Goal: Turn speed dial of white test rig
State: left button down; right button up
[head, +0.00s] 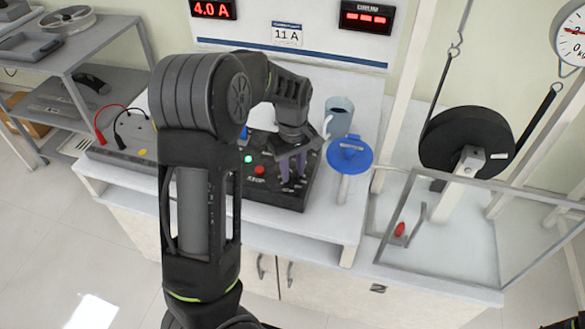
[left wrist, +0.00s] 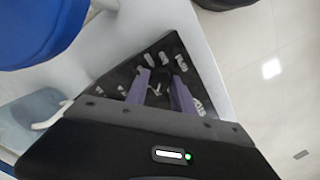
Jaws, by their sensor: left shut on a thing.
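The black control panel (head: 262,197) lies on the white bench, with a green light (head: 248,159) and a red button (head: 260,170). My left gripper (head: 293,170) points down onto the right part of this panel. Its two purple fingers also show in the left wrist view (left wrist: 160,92), a little apart and shut on the speed dial. The dial itself is mostly hidden between the fingers. White scale marks on the black panel (left wrist: 162,52) fan out around them.
A grey-blue mug (head: 339,116) and a blue round disc (head: 350,155) stand close right of the gripper. Farther right is the white rig frame (head: 398,125) with a black wheel (head: 466,140) behind a clear guard. Displays (head: 367,17) hang behind. A power box with leads (head: 125,145) stands left.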

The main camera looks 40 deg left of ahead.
aim_at(292, 173)
pick_arm(q)
jog(key=c, duration=1.1)
grip_release()
jog(key=shift+o, duration=0.2)
notch_tip(292, 173, up, 8)
jog(key=shift+f, duration=0.1)
jog(key=shift+s+f, duration=0.1)
